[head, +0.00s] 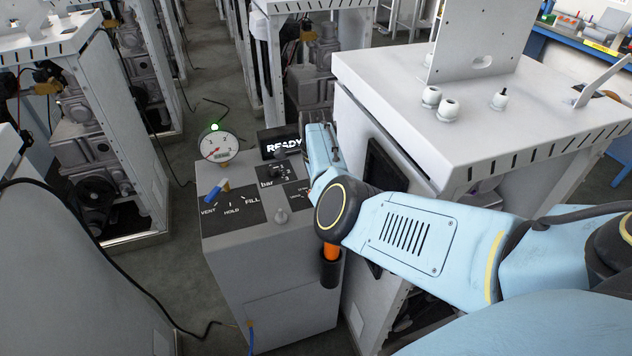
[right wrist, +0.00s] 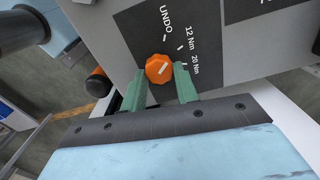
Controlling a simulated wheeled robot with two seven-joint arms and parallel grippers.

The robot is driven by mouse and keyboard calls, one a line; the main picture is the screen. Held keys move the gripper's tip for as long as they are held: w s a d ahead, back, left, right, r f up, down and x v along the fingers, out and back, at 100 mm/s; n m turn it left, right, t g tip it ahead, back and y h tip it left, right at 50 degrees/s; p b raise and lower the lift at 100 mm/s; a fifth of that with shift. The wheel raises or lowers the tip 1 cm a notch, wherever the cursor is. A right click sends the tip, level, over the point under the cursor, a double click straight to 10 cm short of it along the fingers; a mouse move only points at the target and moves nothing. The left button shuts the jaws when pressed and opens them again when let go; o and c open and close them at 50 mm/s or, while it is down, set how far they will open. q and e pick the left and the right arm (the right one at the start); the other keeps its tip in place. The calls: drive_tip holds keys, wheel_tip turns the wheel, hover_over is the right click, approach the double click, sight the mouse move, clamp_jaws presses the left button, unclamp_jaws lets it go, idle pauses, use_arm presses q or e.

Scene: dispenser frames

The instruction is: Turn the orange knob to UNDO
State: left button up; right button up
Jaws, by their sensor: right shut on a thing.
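The orange knob (right wrist: 159,68) sits on a dark panel (right wrist: 205,40) marked UNDO, 12 Nm and 20 Nm in the right wrist view. The white line on the knob slants toward the Nm marks, away from UNDO; I cannot tell exactly which Nm mark it meets. My right gripper (right wrist: 160,76) is shut on the knob, with one green finger on each side. In the head view my right arm (head: 410,235) reaches across the grey dispenser cabinet (head: 265,260) and hides the knob. My left gripper is not in view.
On the cabinet top are a blue-handled valve (head: 216,190) by VENT, HOLD and FILL, a gauge (head: 219,146), a bar selector (head: 279,173) and a READY display (head: 281,144). An orange-handled tool (head: 331,251) hangs in a black holder. A white machine (head: 400,90) stands close on the right.

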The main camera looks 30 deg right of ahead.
drive_tip(key=shift+w+n+p, duration=0.1)
drive_tip(key=shift+n+p, duration=0.85)
drive_tip(key=shift+n, duration=1.15)
drive_tip(key=o, duration=1)
wheel_tip(320, 180, up, 14)
drive_tip(key=p, duration=0.2)
drive_tip(key=shift+f+p, duration=0.25)
drive_tip(key=shift+p, duration=0.05)
